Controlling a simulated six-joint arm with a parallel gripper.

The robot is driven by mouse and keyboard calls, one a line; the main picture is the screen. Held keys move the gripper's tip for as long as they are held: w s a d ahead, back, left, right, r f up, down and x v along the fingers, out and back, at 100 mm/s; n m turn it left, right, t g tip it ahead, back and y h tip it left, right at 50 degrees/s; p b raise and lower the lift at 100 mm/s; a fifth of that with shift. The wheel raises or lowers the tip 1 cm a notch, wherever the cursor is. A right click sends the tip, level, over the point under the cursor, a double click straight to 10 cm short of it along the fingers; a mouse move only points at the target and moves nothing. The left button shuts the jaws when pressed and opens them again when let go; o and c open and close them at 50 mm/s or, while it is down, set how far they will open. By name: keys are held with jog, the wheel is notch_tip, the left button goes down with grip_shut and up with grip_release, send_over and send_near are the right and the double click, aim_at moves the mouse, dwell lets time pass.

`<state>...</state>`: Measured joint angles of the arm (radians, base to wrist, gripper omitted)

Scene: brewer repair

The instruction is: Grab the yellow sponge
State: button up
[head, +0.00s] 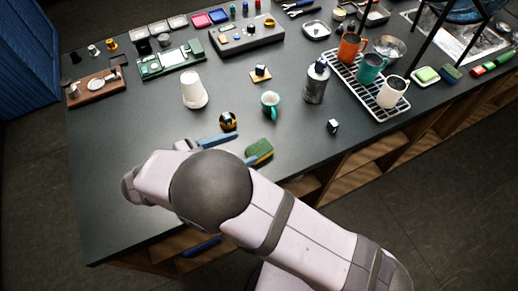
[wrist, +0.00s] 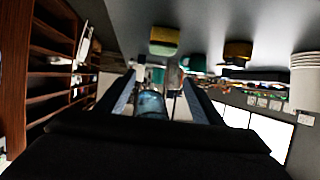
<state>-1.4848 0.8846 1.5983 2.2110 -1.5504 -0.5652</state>
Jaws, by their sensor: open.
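The yellow sponge (head: 259,149), with a green top and a yellow side, lies on the dark worktop near its front edge. In the wrist view the sponge (wrist: 164,40) shows near the top, beyond the fingertips, with the worktop along the top of the picture. My gripper (head: 245,147) is low over the worktop with its blue fingers apart, and the sponge is close by the tip of the nearer finger. Whether they touch cannot be told. In the wrist view my gripper (wrist: 160,82) is open, with nothing held between its fingers.
A black and gold round object (head: 228,120) sits just behind the fingers. A wire rack (head: 368,92) with mugs is farther right. The worktop's front left is clear.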

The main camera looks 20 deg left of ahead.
aim_at(258, 150)
jog(key=f, duration=0.3)
jog(key=shift+w+f, duration=0.2)
jog(key=shift+f, duration=0.1)
jog(key=shift+w+d+f+p, duration=0.15)
jog(key=shift+w+d+p, duration=0.25)
jog(key=shift+w+p, duration=0.05)
jog(key=shift+w+d+f, duration=0.25)
jog(key=shift+w, duration=0.15)
jog(key=shift+w+d+f+p, duration=0.1)
jog(key=shift+w+d+p, duration=0.2)
jog(key=shift+p, duration=0.35)
jog(key=p+x, duration=0.2)
jog(key=x, duration=0.1)
jog(key=shift+s, duration=0.1)
jog(key=shift+w+d+f, duration=0.3)
jog(key=shift+w+f, duration=0.15)
jog(key=shift+w, duration=0.05)
jog(key=c, duration=1.1)
